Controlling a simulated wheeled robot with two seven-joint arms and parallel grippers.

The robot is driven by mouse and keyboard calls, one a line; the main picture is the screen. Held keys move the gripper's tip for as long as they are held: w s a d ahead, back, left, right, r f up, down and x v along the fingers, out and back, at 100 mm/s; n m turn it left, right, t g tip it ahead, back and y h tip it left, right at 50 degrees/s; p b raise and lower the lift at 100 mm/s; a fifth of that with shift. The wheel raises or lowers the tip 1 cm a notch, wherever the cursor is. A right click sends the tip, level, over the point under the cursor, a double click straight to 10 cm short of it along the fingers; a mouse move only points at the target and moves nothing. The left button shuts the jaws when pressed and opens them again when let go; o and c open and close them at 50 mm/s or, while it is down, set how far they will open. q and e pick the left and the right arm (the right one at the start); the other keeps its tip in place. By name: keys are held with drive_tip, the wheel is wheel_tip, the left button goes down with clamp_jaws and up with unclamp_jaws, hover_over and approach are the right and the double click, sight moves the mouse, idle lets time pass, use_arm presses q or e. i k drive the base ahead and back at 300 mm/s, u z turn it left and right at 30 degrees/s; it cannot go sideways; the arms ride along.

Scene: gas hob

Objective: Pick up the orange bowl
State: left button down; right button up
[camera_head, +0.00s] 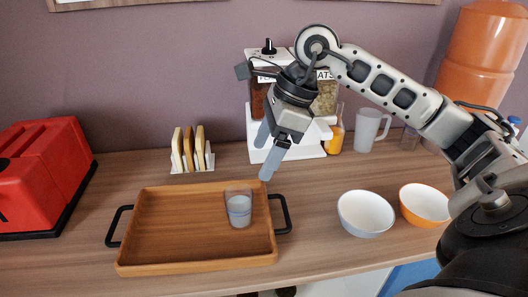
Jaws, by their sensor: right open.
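The orange bowl (424,205) stands on the wooden counter at the right, white inside and orange outside. My right forearm is above and to the right of it and hides none of its left side. My right gripper (267,158) is open and empty, pointing down above the back edge of the tray, well to the left of the bowl. My left gripper does not show.
A blue-and-white bowl (366,214) stands close to the left of the orange bowl. A wooden tray (165,225) with black handles holds a glass (239,210).

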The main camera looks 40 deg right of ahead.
sight(424, 206)
drive_tip(key=k, duration=1)
